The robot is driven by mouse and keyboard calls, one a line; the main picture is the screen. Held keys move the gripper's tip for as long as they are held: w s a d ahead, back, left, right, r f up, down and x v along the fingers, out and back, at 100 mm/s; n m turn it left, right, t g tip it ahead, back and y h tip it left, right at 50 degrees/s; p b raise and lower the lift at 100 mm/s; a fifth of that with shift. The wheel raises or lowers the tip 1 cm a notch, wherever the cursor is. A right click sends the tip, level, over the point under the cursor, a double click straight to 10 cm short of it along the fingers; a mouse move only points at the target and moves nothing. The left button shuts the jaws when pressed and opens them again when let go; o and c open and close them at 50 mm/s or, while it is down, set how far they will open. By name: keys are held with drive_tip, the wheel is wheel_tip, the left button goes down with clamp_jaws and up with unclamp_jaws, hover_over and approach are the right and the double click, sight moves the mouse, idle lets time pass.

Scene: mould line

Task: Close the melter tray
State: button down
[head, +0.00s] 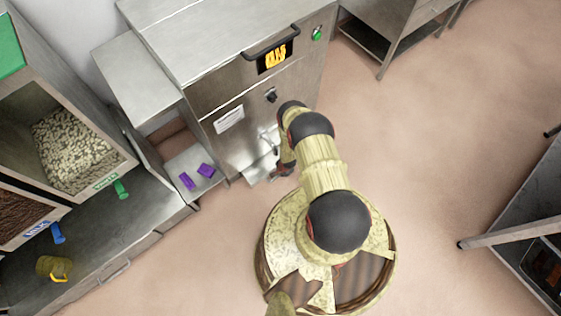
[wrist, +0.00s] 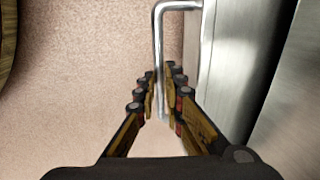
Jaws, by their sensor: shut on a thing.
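The melter (head: 240,90) is a steel cabinet with an orange-lit display, a dark knob and a white label on its front. A shiny metal piece (head: 256,176), which looks like the tray, juts out low on that front, partly behind my arm. In the wrist view a bent bar handle (wrist: 158,38) joins a steel face on the right. My gripper (wrist: 161,78) is shut on the bar, with a finger on each side. In the head view my gripper (head: 285,167) is low by the melter's front, and its grip is hidden. How far the tray stands out is unclear.
Two purple blocks (head: 206,170) lie in an open bay left of the melter. A counter with bins of pale pellets (head: 70,150) and brown pieces fills the left. A yellow mug (head: 52,267) stands there. Floor right of my arm is clear, up to a metal table (head: 520,225).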

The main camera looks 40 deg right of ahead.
drive_tip(key=c, duration=1.9)
unclamp_jaws()
drive_tip(key=shift+s+r, duration=0.4)
drive_tip(key=shift+r, duration=1.55)
drive_tip(key=shift+s+r, duration=0.35)
drive_tip(key=shift+r, duration=1.65)
drive_tip(key=shift+s+r, duration=0.4)
drive_tip(key=shift+r, duration=1.55)
